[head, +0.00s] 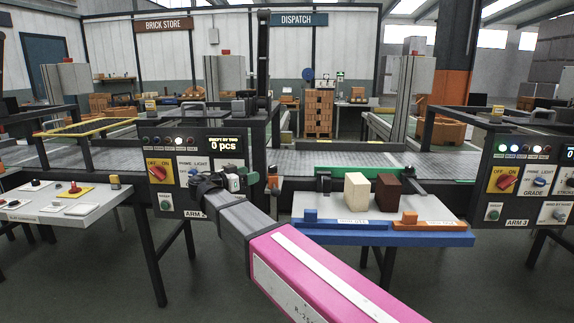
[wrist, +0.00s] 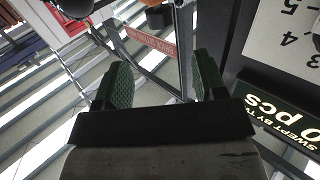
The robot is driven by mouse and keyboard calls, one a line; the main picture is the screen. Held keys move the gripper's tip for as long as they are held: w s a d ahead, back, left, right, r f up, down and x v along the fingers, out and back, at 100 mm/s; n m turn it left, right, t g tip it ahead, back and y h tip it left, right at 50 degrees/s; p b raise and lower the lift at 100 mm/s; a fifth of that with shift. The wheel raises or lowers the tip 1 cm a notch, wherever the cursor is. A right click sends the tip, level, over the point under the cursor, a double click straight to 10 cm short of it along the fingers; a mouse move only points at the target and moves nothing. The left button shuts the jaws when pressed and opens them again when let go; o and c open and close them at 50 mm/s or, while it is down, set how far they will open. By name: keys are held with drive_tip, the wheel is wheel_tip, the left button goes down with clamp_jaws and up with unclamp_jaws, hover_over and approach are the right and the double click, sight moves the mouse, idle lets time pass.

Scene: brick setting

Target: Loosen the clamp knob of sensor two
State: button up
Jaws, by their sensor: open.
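My gripper (head: 240,180) is in front of the right part of the middle control panel (head: 190,172) in the head view. In the wrist view my gripper (wrist: 163,80) has its two green-padded fingers apart, with nothing between them. A dark rounded part (wrist: 75,6) shows at the top left edge of the wrist view, apart from the fingers. I cannot tell whether it is the clamp knob. A small grey device (head: 241,106) sits on the frame above the panel. No label marks sensor two, and its knob cannot be made out.
The panel's display (head: 225,144) reads 0 pcs and lies close to the right of my fingers in the wrist view. A blue-edged shelf (head: 345,238) with a cream block (head: 356,194) and a brown block (head: 387,193) stands to the right. A white side table (head: 60,205) is at left.

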sight(269, 168)
drive_tip(key=x, duration=1.1)
drive_tip(key=c, duration=0.9)
